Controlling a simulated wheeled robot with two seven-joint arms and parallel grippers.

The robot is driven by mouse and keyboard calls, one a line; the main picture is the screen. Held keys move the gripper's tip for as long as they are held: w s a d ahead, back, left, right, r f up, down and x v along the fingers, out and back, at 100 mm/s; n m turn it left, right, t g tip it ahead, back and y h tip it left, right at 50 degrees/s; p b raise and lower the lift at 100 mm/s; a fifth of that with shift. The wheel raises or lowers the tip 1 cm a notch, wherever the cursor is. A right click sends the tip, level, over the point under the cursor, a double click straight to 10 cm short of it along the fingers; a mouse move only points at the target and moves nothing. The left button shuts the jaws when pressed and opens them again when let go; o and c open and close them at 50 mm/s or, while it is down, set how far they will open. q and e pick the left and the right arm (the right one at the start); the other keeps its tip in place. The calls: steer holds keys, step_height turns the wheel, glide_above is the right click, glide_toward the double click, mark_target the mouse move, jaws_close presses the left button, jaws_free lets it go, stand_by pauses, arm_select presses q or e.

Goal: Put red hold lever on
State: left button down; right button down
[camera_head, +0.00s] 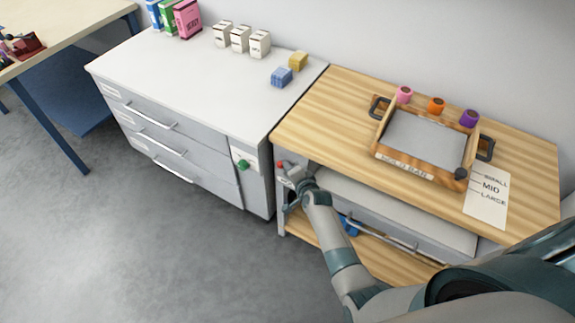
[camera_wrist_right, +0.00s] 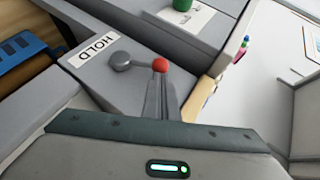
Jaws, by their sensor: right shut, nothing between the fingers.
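The hold lever is a short grey arm ending in a red ball knob (camera_wrist_right: 160,65), turning on a round grey pivot (camera_wrist_right: 121,61). It sits on a grey panel beside a white HOLD label (camera_wrist_right: 94,49). In the head view the red knob (camera_head: 280,164) shows at the left front corner of the wooden bench. My right gripper (camera_head: 292,177) is there, shut and empty. In the right wrist view its fingertips (camera_wrist_right: 160,79) overlap the near edge of the knob; I cannot tell whether they touch it. My left gripper is not in view.
A green knob (camera_head: 243,164) sits on the drawer cabinet (camera_head: 200,85) just left of the lever. The wooden bench (camera_head: 322,110) carries a framed tray (camera_head: 457,186) and a SMALL/MID/LARGE card (camera_head: 488,205). A blue object (camera_head: 350,228) lies on the lower shelf. The floor in front is clear.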

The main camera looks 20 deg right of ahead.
mark_target(278, 166)
steer(key=shift+w+a+p, duration=0.25)
steer(key=shift+w+a, duration=0.4)
steer(key=shift+w, duration=0.15)
steer(key=shift+w+a+p, duration=0.2)
steer(key=shift+w+a, duration=0.4)
steer(key=shift+w, duration=0.2)
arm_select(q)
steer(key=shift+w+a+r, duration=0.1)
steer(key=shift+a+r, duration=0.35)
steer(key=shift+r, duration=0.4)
arm_select(e)
steer(key=shift+w+a+r, duration=0.1)
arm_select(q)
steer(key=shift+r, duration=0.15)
arm_select(e)
steer(key=shift+r, duration=0.15)
